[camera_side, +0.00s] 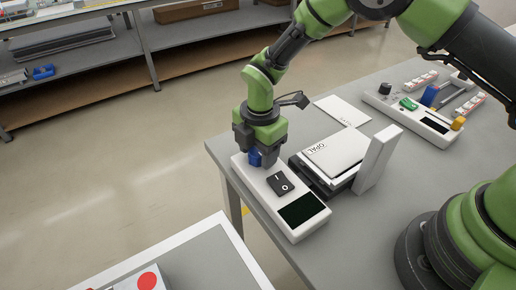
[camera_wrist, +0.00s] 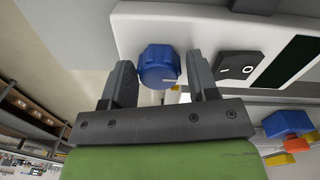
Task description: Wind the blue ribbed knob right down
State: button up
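The blue ribbed knob (camera_wrist: 158,66) sits at the left end of the white control box, whose bare top (camera_wrist: 135,28) shows in the wrist view. A pale pointer line on the knob points right. My gripper (camera_wrist: 159,60) has one finger on each side of the knob, with narrow gaps visible, so it looks open. In the side view my gripper (camera_side: 257,156) points down over the box (camera_side: 308,232), and the knob (camera_side: 254,158) is partly hidden by the fingers.
A black I/O rocker switch (camera_side: 281,183) and a dark display (camera_side: 302,210) are on the same box. A lightbox (camera_side: 335,155) with an upright white block (camera_side: 377,160) stands to the right. Another white panel with coloured parts (camera_side: 412,118) lies farther back. The table's left edge is close.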

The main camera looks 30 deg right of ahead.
aim_at(259, 152)
jog(key=shift+o, duration=1)
jog(key=shift+r, duration=0.1)
notch_tip(259, 152, up, 10)
jog(key=shift+s+f, duration=0.15)
jog(key=shift+f, duration=0.05)
jog(key=shift+r, duration=0.1)
